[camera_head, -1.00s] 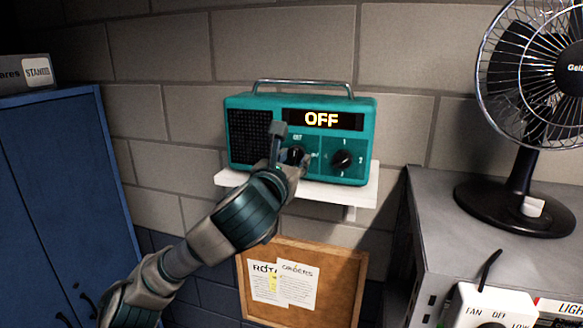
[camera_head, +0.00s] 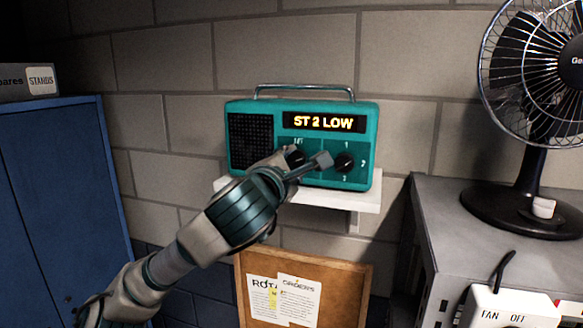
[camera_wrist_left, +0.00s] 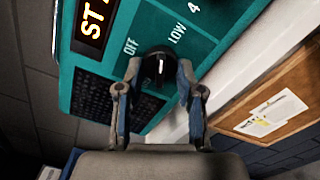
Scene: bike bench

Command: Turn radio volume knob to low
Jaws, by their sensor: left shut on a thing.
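The teal radio (camera_head: 270,107) sits on a white wall shelf, and its display (camera_head: 323,122) reads "ST 2 LOW". Its left knob, the volume knob (camera_wrist_left: 157,66), is black with a white mark and has OFF and LOW printed around it. In the left wrist view the white mark points upward, toward the side with those labels. My left gripper (camera_head: 306,161) is shut on the volume knob, with one finger on each side of it; it also shows in the left wrist view (camera_wrist_left: 160,76). In the head view the gripper partly hides the knob. My right gripper is not in view.
A second black knob (camera_head: 344,162) with numbers sits close to the right of my gripper. The white shelf (camera_head: 365,200) is just below. A corkboard (camera_head: 345,280) hangs lower, a blue cabinet (camera_head: 60,190) stands left, and a fan (camera_head: 530,185) stands on a grey bench right.

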